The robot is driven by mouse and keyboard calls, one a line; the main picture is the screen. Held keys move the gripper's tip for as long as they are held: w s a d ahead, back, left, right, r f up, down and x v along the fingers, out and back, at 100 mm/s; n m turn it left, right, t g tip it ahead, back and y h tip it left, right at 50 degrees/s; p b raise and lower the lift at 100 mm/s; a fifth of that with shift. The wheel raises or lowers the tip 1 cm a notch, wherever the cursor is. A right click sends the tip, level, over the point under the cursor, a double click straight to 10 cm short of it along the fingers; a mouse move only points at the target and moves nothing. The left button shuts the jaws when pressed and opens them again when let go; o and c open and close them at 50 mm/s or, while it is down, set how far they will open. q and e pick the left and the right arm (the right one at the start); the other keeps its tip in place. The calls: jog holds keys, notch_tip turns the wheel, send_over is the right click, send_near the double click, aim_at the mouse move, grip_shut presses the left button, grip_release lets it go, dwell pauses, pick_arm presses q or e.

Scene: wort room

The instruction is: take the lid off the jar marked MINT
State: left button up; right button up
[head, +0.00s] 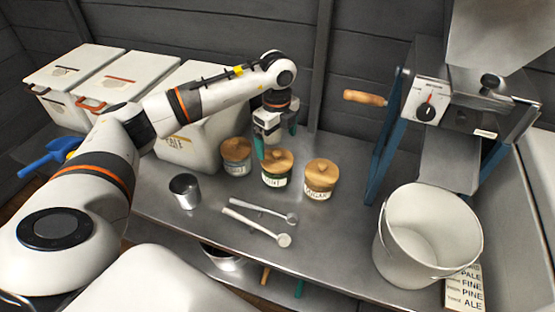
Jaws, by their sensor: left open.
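My left gripper (276,146), with teal fingers, is open and empty, pointing down just above and behind this lid. One finger appears at the lid's left edge, the other farther back to the right; I cannot tell whether either touches. A grey-blue jar (236,169) stands to the left and a brown jar (318,192) to the right, both with wooden lids on. My right gripper is not in view.
A white bucket (430,235) and a mill with blue legs (384,140) stand at the right. White bins (125,80) line the back left.

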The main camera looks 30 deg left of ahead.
aim_at(277, 152)
pick_arm(q)
jog(key=f, duration=0.4)
jog(key=shift+s+d+f+b, duration=0.2)
jog(key=shift+s+f+b, duration=0.1)
jog(key=shift+f+b, duration=0.05)
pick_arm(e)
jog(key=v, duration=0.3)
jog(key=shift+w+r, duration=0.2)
pick_arm(q)
jog(key=c, duration=0.9)
